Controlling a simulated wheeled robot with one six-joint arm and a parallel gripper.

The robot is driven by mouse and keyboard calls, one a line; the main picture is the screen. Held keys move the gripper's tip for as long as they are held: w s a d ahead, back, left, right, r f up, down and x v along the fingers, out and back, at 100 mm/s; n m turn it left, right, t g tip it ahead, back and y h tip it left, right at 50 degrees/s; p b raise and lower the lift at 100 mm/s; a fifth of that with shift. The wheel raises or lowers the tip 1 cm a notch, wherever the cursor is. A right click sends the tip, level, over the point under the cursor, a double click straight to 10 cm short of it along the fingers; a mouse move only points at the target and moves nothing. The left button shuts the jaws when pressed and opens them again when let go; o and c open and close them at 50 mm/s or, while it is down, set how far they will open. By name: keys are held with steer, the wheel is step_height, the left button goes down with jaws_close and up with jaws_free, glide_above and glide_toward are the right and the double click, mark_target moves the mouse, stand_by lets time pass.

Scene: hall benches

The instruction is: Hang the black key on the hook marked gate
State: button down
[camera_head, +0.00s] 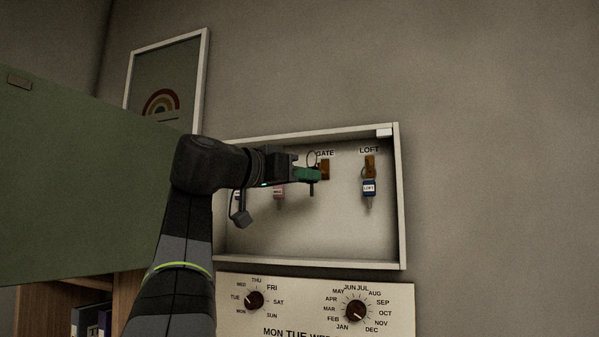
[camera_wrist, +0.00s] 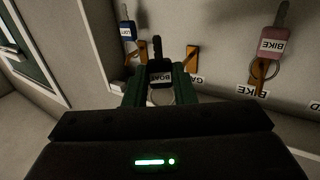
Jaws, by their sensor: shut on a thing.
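My gripper (camera_head: 308,174) is shut on the black key (camera_wrist: 157,71), which sits between the green fingers in the wrist view. The key's black tag has white lettering, and its shaft points down in the head view. Its ring (camera_head: 312,158) stands up above the fingers. The brown hook marked gate (camera_head: 325,169) is just right of the fingertips in the head view; it also shows in the wrist view (camera_wrist: 191,59), beside the right finger. The ring looks beside this hook, not around it. The G of the GATE label is partly covered by the ring.
The key cabinet (camera_head: 402,200) is open. A blue loft key (camera_head: 369,187) hangs on the loft hook (camera_head: 370,163) to the right. A pink bike key (camera_wrist: 273,43) hangs on the bike hook. A green door (camera_head: 80,180) stands left. A dial panel (camera_head: 300,305) is below.

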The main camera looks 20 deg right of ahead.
steer(key=shift+w+d+f+p, duration=0.1)
steer(key=shift+w+d+p, duration=0.25)
steer(key=shift+w+d, duration=0.35)
steer(key=shift+w+d+f+p, duration=0.1)
steer(key=shift+w+d+p, duration=0.35)
steer(key=shift+w, duration=0.5)
steer(key=shift+w+d+p, duration=0.25)
steer(key=shift+w+d, duration=0.45)
steer(key=shift+w, duration=0.1)
steer(key=shift+w+d+f+b, duration=0.35)
steer(key=shift+w+f+b, duration=0.15)
steer(key=shift+f+b, duration=0.25)
steer(key=c, duration=1.1)
jaws_free()
steer(key=shift+a+f, duration=0.1)
steer(key=b+v, duration=0.3)
steer(key=v, duration=1)
steer(key=shift+s+a+b, duration=0.15)
steer(key=shift+a+b, duration=0.1)
steer(key=shift+b, duration=0.05)
